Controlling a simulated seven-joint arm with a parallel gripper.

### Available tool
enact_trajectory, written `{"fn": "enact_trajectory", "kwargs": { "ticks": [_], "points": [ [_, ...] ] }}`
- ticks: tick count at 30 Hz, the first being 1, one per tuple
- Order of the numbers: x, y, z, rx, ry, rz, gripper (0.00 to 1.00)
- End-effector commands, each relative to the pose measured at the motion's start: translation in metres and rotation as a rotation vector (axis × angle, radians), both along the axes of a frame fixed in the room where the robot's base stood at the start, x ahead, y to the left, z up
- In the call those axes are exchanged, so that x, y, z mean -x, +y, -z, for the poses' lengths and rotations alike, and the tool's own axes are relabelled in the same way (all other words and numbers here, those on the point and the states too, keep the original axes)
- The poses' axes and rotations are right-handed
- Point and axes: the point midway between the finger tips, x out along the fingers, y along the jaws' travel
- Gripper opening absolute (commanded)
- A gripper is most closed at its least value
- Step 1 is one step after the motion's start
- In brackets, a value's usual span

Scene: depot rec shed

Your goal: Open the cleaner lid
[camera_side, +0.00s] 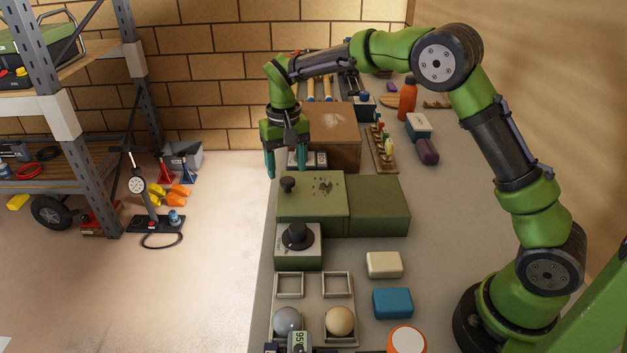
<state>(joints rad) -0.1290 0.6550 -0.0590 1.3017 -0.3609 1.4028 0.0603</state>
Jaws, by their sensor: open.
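The cleaner appears to be the olive-green box (312,225) in the middle of the bench. Its flat lid (310,204) lies level on top, with a small black knob (288,184) at its left and a dark mark near its middle. The lid looks closed. My gripper (286,167) points down, its teal fingers apart and empty. It hangs near the box's far left corner, beyond the knob in the picture and apart from it. How high it is above the lid is hard to tell.
A control box with a black dial (298,236) sits in front of the cleaner, and a darker green block (378,206) adjoins its right. A brown box (333,138) stands behind. A tray (313,305) holding two balls is nearer. Soap-like blocks (384,264) lie at right.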

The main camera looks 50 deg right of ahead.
Motion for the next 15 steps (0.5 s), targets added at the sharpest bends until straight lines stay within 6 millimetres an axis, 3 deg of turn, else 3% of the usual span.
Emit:
{"fn": "enact_trajectory", "kwargs": {
  "ticks": [6,15],
  "points": [
    [0.0,0.0,0.027,0.0,0.002,0.001,0.63],
    [0.0,0.0,0.032,0.0,0.001,0.001,0.63]
  ]
}}
